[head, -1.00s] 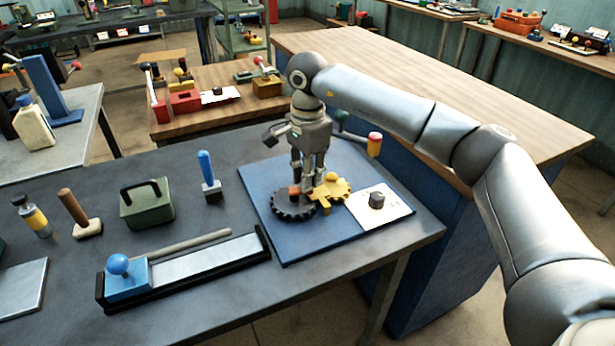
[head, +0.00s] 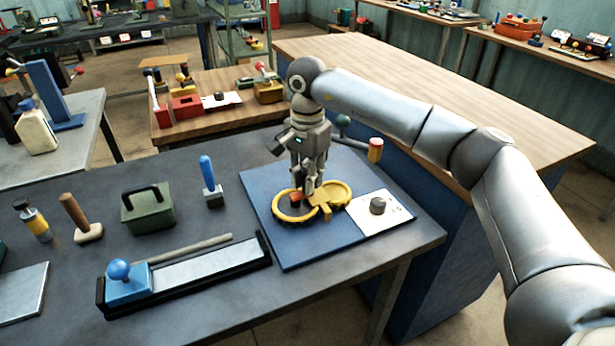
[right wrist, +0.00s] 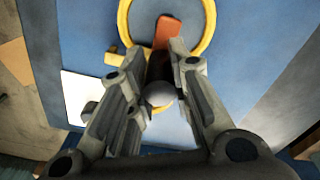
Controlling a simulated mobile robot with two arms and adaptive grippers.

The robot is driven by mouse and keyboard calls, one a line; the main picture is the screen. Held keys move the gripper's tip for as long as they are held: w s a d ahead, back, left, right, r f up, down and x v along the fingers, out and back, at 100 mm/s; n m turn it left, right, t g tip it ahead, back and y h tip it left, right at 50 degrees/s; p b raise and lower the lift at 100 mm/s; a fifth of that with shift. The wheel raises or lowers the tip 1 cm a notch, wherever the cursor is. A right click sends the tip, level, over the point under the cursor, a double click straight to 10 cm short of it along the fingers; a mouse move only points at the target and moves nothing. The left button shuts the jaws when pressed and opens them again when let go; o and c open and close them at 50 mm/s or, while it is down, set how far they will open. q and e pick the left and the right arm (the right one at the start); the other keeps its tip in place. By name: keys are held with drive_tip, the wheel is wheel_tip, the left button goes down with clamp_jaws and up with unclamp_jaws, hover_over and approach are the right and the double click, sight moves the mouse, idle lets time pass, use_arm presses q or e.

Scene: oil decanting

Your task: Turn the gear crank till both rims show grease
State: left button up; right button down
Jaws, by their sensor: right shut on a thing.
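Two meshed gears lie on a blue board (head: 273,243) in the head view. The left gear (head: 282,216) and the right gear (head: 344,188) both show yellow rims. A yellow piece (head: 326,211) sits where they meet. My right gripper (head: 307,190) reaches down over the gears. In the right wrist view, its fingers (right wrist: 160,52) are shut around the dark, round-ended handle of the crank (right wrist: 160,97). The crank's orange arm (right wrist: 168,31) lies inside a yellow rim (right wrist: 209,22). The gripper hides part of the gears in the head view. My left gripper is out of view.
A white card (head: 395,212) with a dark knob (head: 377,205) lies right of the gears. A sharpening block (head: 205,272), a green box (head: 147,210) and a blue-handled tool (head: 210,180) stand to the left.

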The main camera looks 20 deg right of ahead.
drive_tip(key=c, duration=1.3)
unclamp_jaws()
wheel_tip(320, 180, up, 12)
drive_tip(key=shift+r, duration=0.1)
